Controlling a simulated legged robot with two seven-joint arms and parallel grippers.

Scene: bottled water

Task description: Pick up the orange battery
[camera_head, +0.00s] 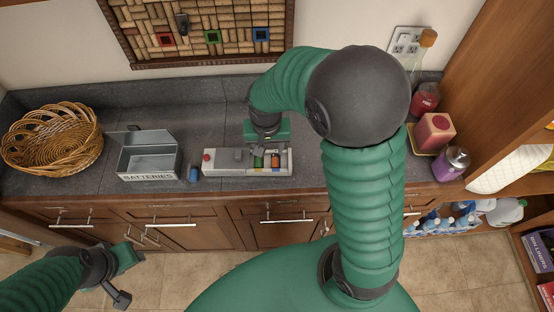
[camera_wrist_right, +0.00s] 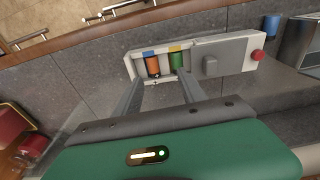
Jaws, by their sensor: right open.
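The orange battery (camera_wrist_right: 153,66) sits in a slot of a pale grey device (camera_wrist_right: 222,52), beside a green battery (camera_wrist_right: 177,62). In the head view, the orange battery (camera_head: 276,161) is at the right end of the device (camera_head: 228,160). My right gripper (camera_wrist_right: 160,78) is open in the wrist view, its two fingers apart and pointing at the slots. Nothing is between the fingers. In the head view, my right gripper (camera_head: 263,148) is above the device and partly hides it. My left gripper (camera_head: 122,278) is low at the left, away from the counter.
A blue battery (camera_head: 193,174) stands on the counter (camera_head: 95,182) between the device and an open metal batteries box (camera_head: 150,177). A wicker basket (camera_head: 52,138) is at the left. A red container (camera_head: 433,132) and a purple jar (camera_head: 452,163) stand at the right.

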